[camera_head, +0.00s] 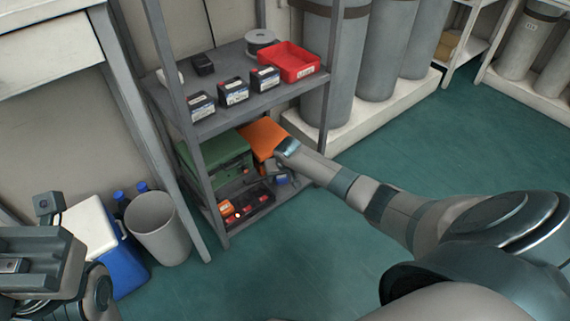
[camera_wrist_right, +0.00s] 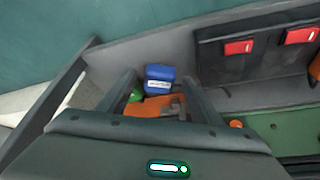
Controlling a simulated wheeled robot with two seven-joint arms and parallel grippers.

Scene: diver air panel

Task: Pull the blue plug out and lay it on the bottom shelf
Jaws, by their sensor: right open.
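The blue plug (camera_wrist_right: 160,74), a small block with a pale label, rests on the grey bottom shelf (camera_wrist_right: 185,62) in the right wrist view. It shows as a small blue patch (camera_head: 281,180) low on the rack in the head view. My right gripper (camera_head: 277,169) is open at the bottom shelf. In the wrist view its fingers (camera_wrist_right: 159,88) stand either side of the plug's near side, with no clear contact. No socket around the plug is visible. My left gripper (camera_head: 25,262) is at the lower left, away from the rack; its jaw opening is unclear.
A dark case with red latches (camera_head: 250,211), a green case (camera_head: 215,155) and an orange case (camera_head: 262,135) crowd the lower rack. The upper shelf holds a red bin (camera_head: 290,62) and several labelled boxes. Floor in front is clear.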

